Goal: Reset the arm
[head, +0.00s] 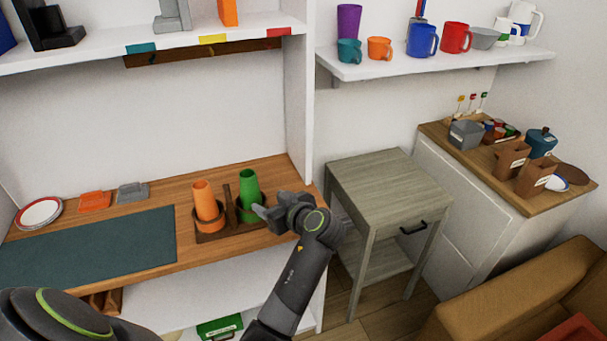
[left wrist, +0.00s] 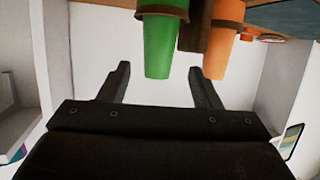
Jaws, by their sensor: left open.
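My left gripper (head: 262,212) is in front of the right end of a wooden caddy (head: 234,229) on the desk. It is open and appears empty. A green cup (head: 249,184) stands in the caddy just beyond the fingers, and an orange cup (head: 206,200) stands in it to the left. In the left wrist view, the two fingers (left wrist: 158,75) are spread apart, with the green cup (left wrist: 159,45) between and beyond them. The orange cup (left wrist: 222,48) is to the right there. I cannot tell the exact gap to the green cup. My right gripper is not in view.
A dark mat (head: 90,248) lies on the wooden desk (head: 165,186). A white upright panel (head: 298,110) rises behind the gripper. A grey side table (head: 375,182) with a bare top stands to the right. A shelf (head: 440,62) holds several cups above.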

